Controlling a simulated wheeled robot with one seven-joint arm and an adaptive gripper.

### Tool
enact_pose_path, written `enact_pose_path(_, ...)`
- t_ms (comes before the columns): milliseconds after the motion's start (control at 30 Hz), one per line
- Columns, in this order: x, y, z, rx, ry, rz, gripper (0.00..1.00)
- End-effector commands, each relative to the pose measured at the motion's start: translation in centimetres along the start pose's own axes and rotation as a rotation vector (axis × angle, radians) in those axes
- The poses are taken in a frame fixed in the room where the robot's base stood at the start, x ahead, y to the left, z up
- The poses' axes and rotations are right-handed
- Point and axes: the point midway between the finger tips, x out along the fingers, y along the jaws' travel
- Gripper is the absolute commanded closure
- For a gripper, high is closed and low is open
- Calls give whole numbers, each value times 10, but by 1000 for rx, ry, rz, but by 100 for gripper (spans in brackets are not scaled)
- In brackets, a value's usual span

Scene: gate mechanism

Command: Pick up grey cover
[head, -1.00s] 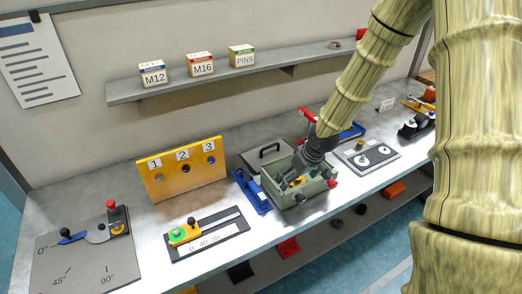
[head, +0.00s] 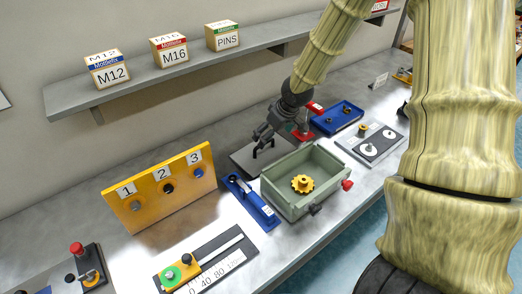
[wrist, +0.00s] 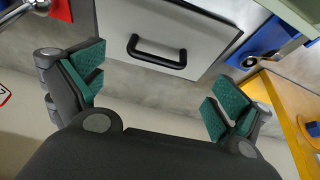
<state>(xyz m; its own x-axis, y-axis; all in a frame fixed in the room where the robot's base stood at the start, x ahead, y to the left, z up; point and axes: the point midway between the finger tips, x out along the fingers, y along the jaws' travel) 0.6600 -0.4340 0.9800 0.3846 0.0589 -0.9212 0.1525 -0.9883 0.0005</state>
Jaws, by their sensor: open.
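The grey cover (head: 240,158) is a flat plate lying on the bench behind the green-grey box. A black bar handle (wrist: 157,52) stands up from the cover (wrist: 190,22) in the wrist view. My gripper (head: 262,138) is over the cover, close to the handle. In the wrist view my gripper (wrist: 155,88) is open, with green-padded fingers spread to the left and right of the handle. The fingers appear apart from the handle. Part of the cover is hidden by my gripper in the head view.
The open green-grey box (head: 325,172) holds a yellow gear (head: 302,184). A blue fixture (head: 252,202) lies left of the box, and a yellow numbered panel (head: 160,190) stands farther left. A blue tray (head: 337,117) sits to the right. A shelf (head: 150,82) overhangs behind.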

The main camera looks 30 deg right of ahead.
Motion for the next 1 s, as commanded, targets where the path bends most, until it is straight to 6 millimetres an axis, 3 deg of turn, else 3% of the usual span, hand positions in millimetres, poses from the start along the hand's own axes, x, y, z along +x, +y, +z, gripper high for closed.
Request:
enact_pose_path(300, 45, 2, -11, 0, -18, -3, 0)
enact_pose_path(633, 54, 5, -8, 4, -17, -1, 0)
enact_pose_path(1000, 84, 7, -12, 3, -19, -1, 0)
